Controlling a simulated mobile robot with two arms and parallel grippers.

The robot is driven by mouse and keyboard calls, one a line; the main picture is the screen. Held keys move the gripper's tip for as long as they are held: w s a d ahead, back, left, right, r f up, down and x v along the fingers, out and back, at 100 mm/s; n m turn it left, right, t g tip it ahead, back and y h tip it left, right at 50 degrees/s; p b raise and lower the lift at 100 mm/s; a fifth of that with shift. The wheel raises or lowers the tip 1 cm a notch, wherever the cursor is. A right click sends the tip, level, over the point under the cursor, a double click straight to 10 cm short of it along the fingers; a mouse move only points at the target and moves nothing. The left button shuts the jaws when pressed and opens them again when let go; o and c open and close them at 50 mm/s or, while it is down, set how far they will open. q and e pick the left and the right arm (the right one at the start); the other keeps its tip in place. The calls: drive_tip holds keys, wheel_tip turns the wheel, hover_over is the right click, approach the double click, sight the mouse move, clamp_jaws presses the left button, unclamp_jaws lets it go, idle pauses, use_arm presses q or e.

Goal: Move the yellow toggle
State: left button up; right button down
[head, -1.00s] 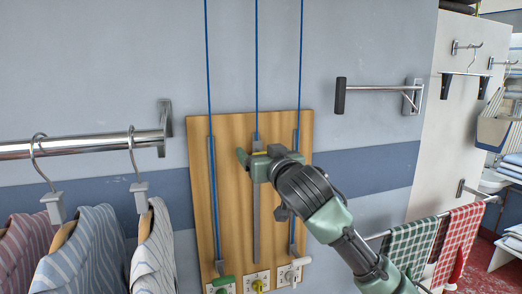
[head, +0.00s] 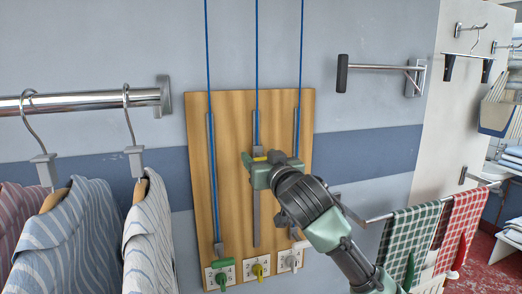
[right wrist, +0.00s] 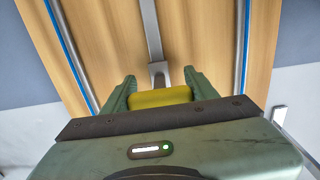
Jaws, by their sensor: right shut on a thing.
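The yellow toggle (right wrist: 160,97) sits between the two fingers of my right gripper (right wrist: 160,88) in the right wrist view. In the head view only a thin yellow part of it (head: 260,158) shows above the green jaws. My right gripper (head: 262,170) is shut on it at the middle track of the wooden board (head: 234,150). The middle blue cord (head: 257,70) runs up from there. The middle metal track (head: 256,225) continues below the gripper. My left gripper is not in view.
Striped shirts (head: 75,235) hang at left. A wall bracket (head: 380,68) and checked towels (head: 410,240) are at right.

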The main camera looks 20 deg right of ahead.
wheel_tip(320, 180, down, 27)
drive_tip(key=b, duration=1.3)
drive_tip(key=shift+f+b, duration=0.2)
drive_tip(key=shift+b, duration=0.15)
drive_tip(key=shift+f, duration=0.15)
drive_tip(key=shift+a+f, duration=0.1)
drive_tip(key=shift+c, duration=2.2)
unclamp_jaws()
drive_tip(key=shift+r, duration=0.2)
drive_tip(key=s+b, duration=0.1)
drive_tip(key=s, duration=0.6)
drive_tip(key=shift+s+d+b, duration=0.2)
drive_tip(key=shift+s+b, duration=0.1)
drive_tip(key=shift+s, duration=0.1)
